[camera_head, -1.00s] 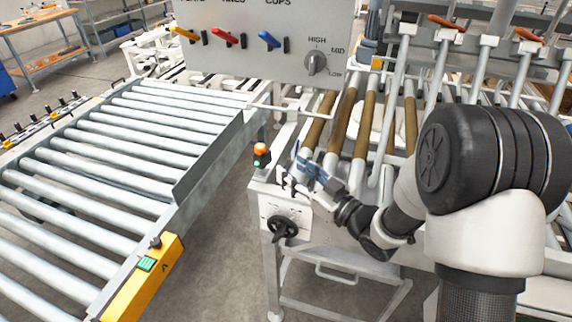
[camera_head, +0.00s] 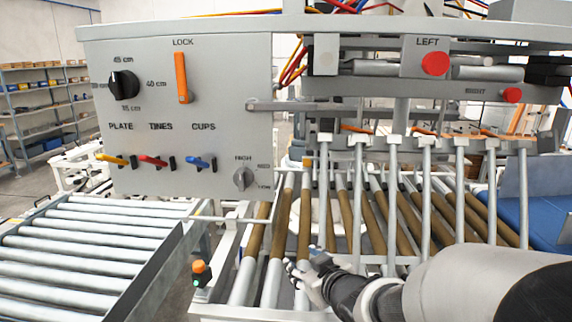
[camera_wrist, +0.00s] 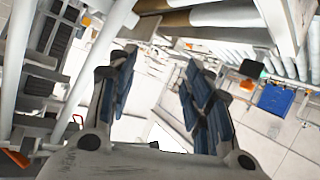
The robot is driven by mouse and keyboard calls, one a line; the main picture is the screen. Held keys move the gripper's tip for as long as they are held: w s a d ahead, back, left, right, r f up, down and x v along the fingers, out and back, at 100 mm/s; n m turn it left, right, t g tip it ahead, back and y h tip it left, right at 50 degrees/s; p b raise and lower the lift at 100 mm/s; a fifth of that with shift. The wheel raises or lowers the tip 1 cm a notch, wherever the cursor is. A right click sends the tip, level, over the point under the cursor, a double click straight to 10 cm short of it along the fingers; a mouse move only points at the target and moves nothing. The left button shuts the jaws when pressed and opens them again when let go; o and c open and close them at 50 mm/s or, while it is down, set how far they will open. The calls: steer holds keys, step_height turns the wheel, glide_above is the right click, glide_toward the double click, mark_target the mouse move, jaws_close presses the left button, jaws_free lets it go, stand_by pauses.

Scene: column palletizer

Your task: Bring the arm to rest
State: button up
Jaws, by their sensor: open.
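My gripper (camera_head: 305,275) shows low in the middle of the head view, in front of the slanted rollers of the machine. My arm reaches to it from the lower right corner. In the wrist view, my gripper (camera_wrist: 160,95) has its two dark blue padded fingers spread wide apart. Nothing is between the fingers, and no held object shows. The grey control panel (camera_head: 218,125) stands above and to the left of my gripper, apart from it.
A roller conveyor (camera_head: 90,255) lies at the lower left. A post with an orange and green light (camera_head: 200,272) stands left of my gripper. Brown and grey rollers (camera_head: 345,215) lie close behind it. Red LEFT (camera_head: 435,64) and RIGHT (camera_head: 512,95) buttons sit upper right.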

steer(key=s+d+r+m+g+h, duration=0.1)
steer(key=s+d+r+m+h, duration=0.2)
steer(key=s+d, duration=0.4)
steer(key=s+d+f+m+g, duration=0.1)
steer(key=s+g, duration=0.1)
steer(key=s, duration=0.6)
steer(key=s+d+m+g+h, duration=0.1)
steer(key=s+g, duration=0.1)
steer(key=s, duration=0.6)
steer(key=s+d+f+m+g, duration=0.1)
steer(key=s+g, duration=0.1)
steer(key=s, duration=0.6)
steer(key=shift+f+m+g, duration=0.3)
steer(key=shift+f, duration=0.05)
steer(key=shift+c, duration=0.6)
